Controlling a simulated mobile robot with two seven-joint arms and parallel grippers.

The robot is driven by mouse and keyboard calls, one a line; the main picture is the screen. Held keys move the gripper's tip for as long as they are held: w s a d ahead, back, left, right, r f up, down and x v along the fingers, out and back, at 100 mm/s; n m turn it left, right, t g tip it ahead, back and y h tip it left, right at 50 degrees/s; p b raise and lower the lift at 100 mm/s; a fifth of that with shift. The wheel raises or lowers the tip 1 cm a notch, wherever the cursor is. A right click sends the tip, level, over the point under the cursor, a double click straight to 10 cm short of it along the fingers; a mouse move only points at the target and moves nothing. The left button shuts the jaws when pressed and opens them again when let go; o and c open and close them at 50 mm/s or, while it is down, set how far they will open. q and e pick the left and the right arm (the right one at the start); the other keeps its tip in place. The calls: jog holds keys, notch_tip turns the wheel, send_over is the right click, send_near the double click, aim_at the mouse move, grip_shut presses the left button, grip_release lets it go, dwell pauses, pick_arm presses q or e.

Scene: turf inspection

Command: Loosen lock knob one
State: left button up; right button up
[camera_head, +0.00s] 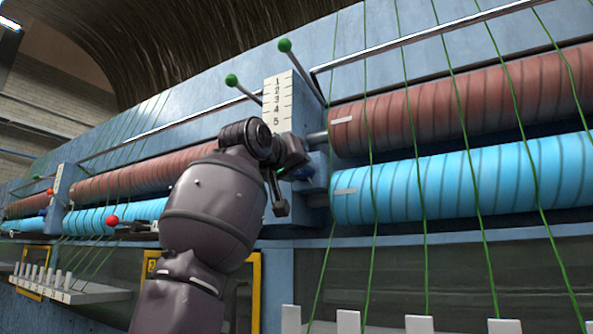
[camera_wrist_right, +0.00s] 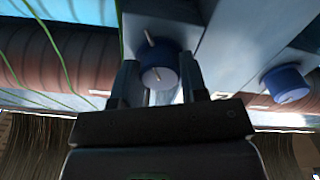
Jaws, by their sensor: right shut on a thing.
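In the right wrist view, a round blue knob (camera_wrist_right: 160,52) with a pale line across its face sits between the two fingers of my right gripper (camera_wrist_right: 158,80). The fingers are shut on its sides. A second blue knob (camera_wrist_right: 286,83) is to the right, apart from the gripper. In the head view my right gripper (camera_head: 288,184) is at the bracket between the roller sections, below the numbered scale (camera_head: 281,98). A small dark blue part shows beside it, and my arm hides much of the bracket. I cannot tell which knob is number one. My left gripper is not in view.
Red-brown rollers (camera_head: 460,100) and light blue rollers (camera_head: 460,185) run along the machine, crossed by green yarns. Levers with green balls (camera_head: 285,45) stand above the bracket. A red-ball lever (camera_head: 112,220) is at left. White pegs line the lower front.

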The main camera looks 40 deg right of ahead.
jog(key=shift+w+f, duration=0.1)
jog(key=shift+f, duration=0.1)
jog(key=o, duration=0.9)
jog(key=shift+r, duration=0.1)
jog(key=shift+o, duration=0.2)
jog(key=shift+s, duration=0.2)
